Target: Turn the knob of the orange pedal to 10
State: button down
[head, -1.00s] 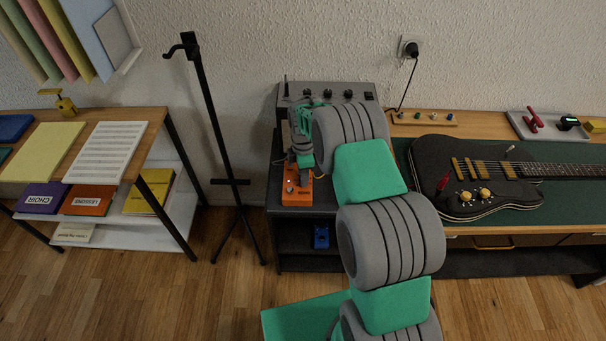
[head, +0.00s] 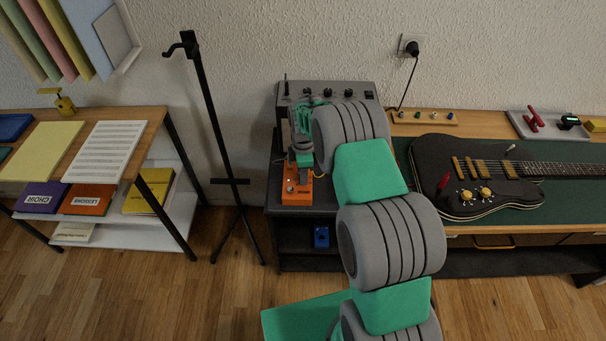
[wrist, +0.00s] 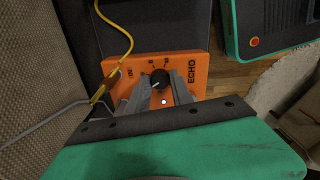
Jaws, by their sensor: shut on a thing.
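The orange pedal (head: 297,191) sits on the dark shelf unit left of my arm in the head view. In the wrist view the orange pedal (wrist: 199,64) carries the word ECHO and small scale marks. Its black knob (wrist: 159,78) has a pale pointer line aimed to the lower left. My gripper (wrist: 162,88) reaches down over the pedal, with one grey finger on each side of the knob, and is shut on it. In the head view my gripper (head: 303,160) stands above the pedal and hides the knob.
A grey amplifier (head: 340,92) stands behind the pedal. A yellow cable (wrist: 127,35) plugs into the pedal's side. A blue pedal (head: 321,237) is on the lower shelf. A black guitar (head: 452,200) lies on the bench to the right. A black stand (head: 215,120) rises to the left.

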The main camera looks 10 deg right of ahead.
jog(key=m+b, duration=0.1)
jog(key=m, duration=0.2)
jog(key=shift+f+b, duration=0.15)
jog(key=shift+b, duration=0.2)
jog(key=m+b, duration=0.1)
jog(key=m, duration=0.3)
jog(key=shift+m+b, duration=0.3)
jog(key=shift+b, duration=0.1)
jog(key=m+b, duration=0.1)
jog(key=m, duration=0.3)
jog(key=m+b, duration=0.1)
jog(key=m, duration=0.3)
jog(key=m+b, duration=0.1)
jog(key=m, duration=1.2)
jog(key=shift+m, duration=0.3)
